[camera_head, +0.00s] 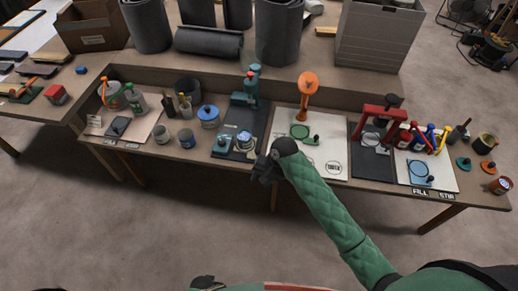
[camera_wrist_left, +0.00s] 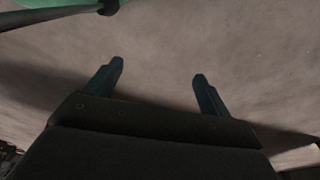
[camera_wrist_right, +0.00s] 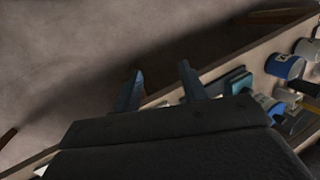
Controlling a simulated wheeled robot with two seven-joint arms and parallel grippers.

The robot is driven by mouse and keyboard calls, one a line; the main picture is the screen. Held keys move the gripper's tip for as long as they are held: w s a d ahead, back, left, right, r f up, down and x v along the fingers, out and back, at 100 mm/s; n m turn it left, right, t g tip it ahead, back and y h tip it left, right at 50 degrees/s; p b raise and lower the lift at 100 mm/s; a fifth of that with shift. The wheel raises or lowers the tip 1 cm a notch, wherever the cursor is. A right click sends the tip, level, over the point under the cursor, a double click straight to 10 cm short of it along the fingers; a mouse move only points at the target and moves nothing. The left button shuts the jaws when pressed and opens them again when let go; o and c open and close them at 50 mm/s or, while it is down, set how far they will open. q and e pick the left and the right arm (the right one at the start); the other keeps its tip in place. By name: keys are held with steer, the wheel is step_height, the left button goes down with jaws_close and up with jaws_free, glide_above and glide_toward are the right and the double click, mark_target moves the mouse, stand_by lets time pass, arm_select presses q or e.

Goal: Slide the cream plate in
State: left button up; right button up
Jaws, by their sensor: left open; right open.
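Several flat pale boards lie on the long workbench (camera_head: 290,97), and I cannot tell which one is the cream plate. One pale board (camera_head: 335,150) lies at the middle under an orange stand, with a green fixture on it. Another pale board (camera_head: 447,178) lies at the right, and a third (camera_head: 140,128) at the left. My right gripper (camera_head: 262,172) hangs in front of the bench's front edge, left of the middle board; it is open and empty in the right wrist view (camera_wrist_right: 160,68). My left gripper is open and empty over bare floor in the left wrist view (camera_wrist_left: 158,70).
A teal press (camera_head: 246,95) stands on a dark mat left of the middle board. A red arch-shaped press (camera_head: 380,117) stands to its right. Bottles, cans and a blue-lidded pot (camera_head: 208,116) crowd the bench. The floor in front is clear.

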steer(key=w+m+g, duration=0.2)
steer(key=w+m, duration=0.2)
steer(key=w, duration=0.7)
steer(key=m, duration=0.4)
glide_toward(258, 151)
steer(key=shift+f, duration=1)
steer(key=p+x, duration=0.1)
steer(key=x, duration=0.2)
steer(key=p+x, duration=0.1)
steer(key=x, duration=0.2)
steer(key=shift+s+a+r, duration=0.1)
steer(key=shift+a+r, duration=0.1)
steer(key=shift+a, duration=0.15)
arm_select(q)
steer(key=shift+s+a+f, duration=0.4)
steer(key=shift+a+f, duration=0.1)
steer(key=shift+f, duration=0.25)
steer(key=shift+s+a+f, duration=0.35)
steer(key=shift+a+f, duration=0.2)
steer(key=shift+f, duration=0.15)
steer(key=shift+s+a+f, duration=0.4)
steer(key=shift+a+f, duration=0.1)
steer(key=shift+f, duration=0.25)
arm_select(e)
steer(key=shift+s+a+f, duration=0.1)
steer(key=shift+f, duration=0.4)
arm_select(q)
steer(key=shift+w, duration=0.1)
arm_select(e)
jaws_close()
